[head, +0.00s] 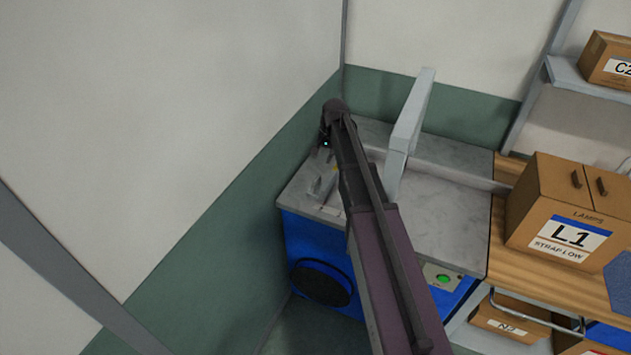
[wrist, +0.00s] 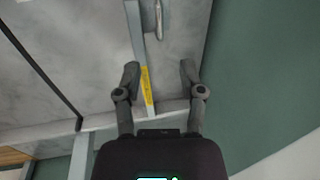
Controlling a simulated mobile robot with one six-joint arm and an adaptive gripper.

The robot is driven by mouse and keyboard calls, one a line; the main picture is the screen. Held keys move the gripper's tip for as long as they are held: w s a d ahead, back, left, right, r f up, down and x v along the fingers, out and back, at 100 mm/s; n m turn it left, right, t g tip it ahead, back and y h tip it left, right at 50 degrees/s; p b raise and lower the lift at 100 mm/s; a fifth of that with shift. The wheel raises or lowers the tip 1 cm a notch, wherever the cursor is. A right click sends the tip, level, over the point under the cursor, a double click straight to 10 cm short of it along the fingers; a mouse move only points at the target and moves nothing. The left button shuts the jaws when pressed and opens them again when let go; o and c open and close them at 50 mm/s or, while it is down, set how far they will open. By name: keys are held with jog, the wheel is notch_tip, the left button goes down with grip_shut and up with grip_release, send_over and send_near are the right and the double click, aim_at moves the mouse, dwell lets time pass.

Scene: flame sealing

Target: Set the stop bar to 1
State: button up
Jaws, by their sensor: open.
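My gripper (wrist: 160,67) is open, its two dark fingers spread above the grey machine top in the wrist view. A narrow grey strip with a yellow label (wrist: 147,87) runs between the fingers, nearer the left one. The label's marks are too small to read. A raised grey metal piece (wrist: 150,16) lies beyond the fingertips; it may be the stop bar, but I cannot tell. No contact shows.
The blue-sided machine (head: 302,243) stands in the corner against green and white walls. A tall pale arch (head: 409,125) rises from its top. A green button (head: 442,279) is on its front. Right of it, a box labelled L1 (head: 530,200) sits on a wooden bench (head: 503,268).

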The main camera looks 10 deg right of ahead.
aim_at(316, 179)
jog(key=shift+w+a+f+b, duration=0.2)
jog(key=shift+a+f+b, duration=0.1)
jog(key=shift+f+b, duration=1.4)
jog(key=shift+w+a+f+b, duration=0.25)
jog(key=shift+f+b, duration=1.35)
jog(key=shift+f, duration=0.25)
jog(key=shift+w+a+f+b, duration=0.2)
jog(key=shift+a+f+b, duration=0.1)
jog(key=shift+f+b, duration=1.4)
grip_shut()
